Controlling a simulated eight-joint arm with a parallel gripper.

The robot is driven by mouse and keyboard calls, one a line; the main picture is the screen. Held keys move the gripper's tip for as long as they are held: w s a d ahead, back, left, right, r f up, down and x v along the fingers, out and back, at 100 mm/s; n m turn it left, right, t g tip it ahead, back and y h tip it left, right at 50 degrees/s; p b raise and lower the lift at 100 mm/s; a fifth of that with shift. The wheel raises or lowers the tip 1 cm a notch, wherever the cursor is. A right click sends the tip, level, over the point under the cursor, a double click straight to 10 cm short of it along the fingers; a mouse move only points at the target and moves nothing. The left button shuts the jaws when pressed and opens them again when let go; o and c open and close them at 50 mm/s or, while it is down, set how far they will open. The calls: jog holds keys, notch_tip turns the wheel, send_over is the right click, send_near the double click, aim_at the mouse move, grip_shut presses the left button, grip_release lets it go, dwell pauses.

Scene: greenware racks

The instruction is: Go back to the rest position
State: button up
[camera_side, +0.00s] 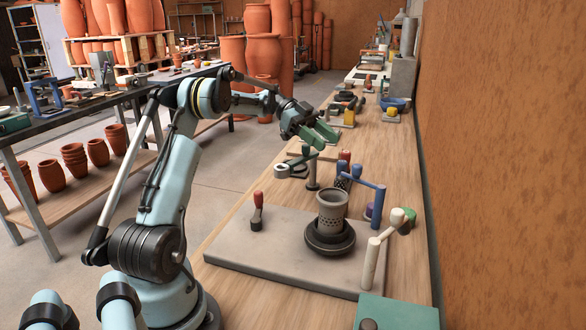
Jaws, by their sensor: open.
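My gripper (320,137) has green fingers and is open, with nothing seen between them. It hangs above the wooden bench (235,228), over its left side and beyond the grey slab. The arm reaches from the lower left up over the bench edge. A grey perforated cup (332,207) stands upright on a dark round dish (330,243) on the grey slab (270,262), nearer the camera than the gripper and apart from it.
A red-handled tool (257,214) stands on the slab. Several coloured-handled tools, including a blue bent handle (378,200) and a cream one (370,262), crowd the right. A green block (398,315) sits at front right. The brown wall (500,150) bounds the bench's right side.

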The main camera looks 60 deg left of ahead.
aim_at(353, 166)
jog(key=x, duration=1.1)
jog(key=shift+d+f, duration=0.1)
jog(key=shift+d, duration=0.05)
jog(key=v, duration=1.2)
jog(key=x, duration=1.1)
jog(key=shift+w+d, duration=0.1)
jog(key=shift+d, duration=0.15)
jog(key=shift+d+f, duration=0.2)
jog(key=shift+d, duration=0.1)
jog(key=shift+s+d+n+t+y, duration=0.1)
jog(key=shift+s+n+t+y, duration=0.15)
jog(key=shift+n+t, duration=0.25)
jog(key=shift+s+d+n+t+y, duration=0.1)
jog(key=shift+s+n+t+y, duration=0.05)
jog(key=shift+n+t+y, duration=0.3)
jog(key=shift+a, duration=0.1)
